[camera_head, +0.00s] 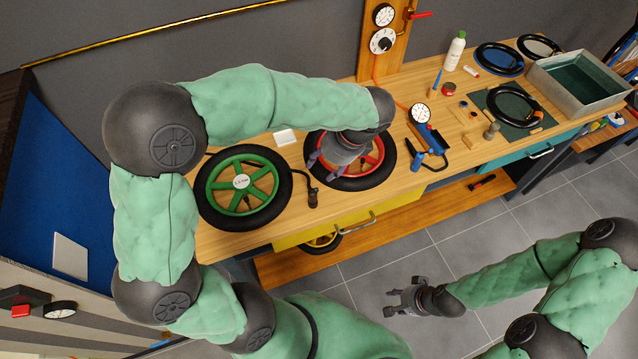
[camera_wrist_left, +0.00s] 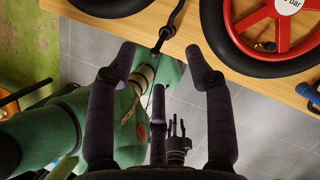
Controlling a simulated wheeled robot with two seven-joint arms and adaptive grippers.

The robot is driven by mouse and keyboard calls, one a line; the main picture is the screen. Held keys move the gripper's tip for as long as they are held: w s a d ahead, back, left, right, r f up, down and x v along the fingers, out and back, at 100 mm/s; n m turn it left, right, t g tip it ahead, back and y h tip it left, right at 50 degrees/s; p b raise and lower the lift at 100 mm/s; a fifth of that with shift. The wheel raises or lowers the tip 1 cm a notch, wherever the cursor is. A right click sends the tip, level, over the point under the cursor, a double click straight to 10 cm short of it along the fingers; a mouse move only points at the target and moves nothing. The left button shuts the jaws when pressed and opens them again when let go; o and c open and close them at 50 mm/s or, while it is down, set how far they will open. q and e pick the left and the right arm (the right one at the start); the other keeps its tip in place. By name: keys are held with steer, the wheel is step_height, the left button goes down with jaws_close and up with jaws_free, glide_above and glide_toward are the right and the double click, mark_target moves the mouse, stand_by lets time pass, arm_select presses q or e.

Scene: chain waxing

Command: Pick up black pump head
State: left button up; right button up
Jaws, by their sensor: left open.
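A small black pump head (camera_head: 313,199) on a thin black hose lies near the table's front edge, between the green wheel (camera_head: 214,207) and the red wheel (camera_head: 372,181). In the left wrist view it seems to be the black piece (camera_wrist_left: 166,33) at the wooden edge, beyond my fingertips. My left gripper (camera_head: 325,173) is open and empty over the left part of the red wheel. Its spread dark fingers (camera_wrist_left: 160,65) show in the left wrist view, apart from the pump head. My right gripper (camera_head: 396,300) is open and empty over the floor.
A blue pump with a gauge (camera_head: 421,113) stands right of the red wheel. A white block (camera_head: 285,137) lies behind the wheels.

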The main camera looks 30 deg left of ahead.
arm_select(q)
steer(key=b, duration=0.1)
glide_toward(312, 194)
steer(key=f, duration=0.2)
steer(key=shift+w+a+b+x, duration=0.15)
steer(key=shift+b+x, duration=0.1)
steer(key=shift+x, duration=1)
steer(key=shift+w+a+b+x, duration=0.15)
steer(key=shift+b+x, duration=0.15)
steer(key=shift+x, duration=0.95)
steer(key=shift+w+a+b+x, duration=0.15)
steer(key=shift+b+x, duration=0.1)
steer(key=shift+x, duration=1)
steer(key=shift+r, duration=0.2)
steer(key=shift+c, duration=0.3)
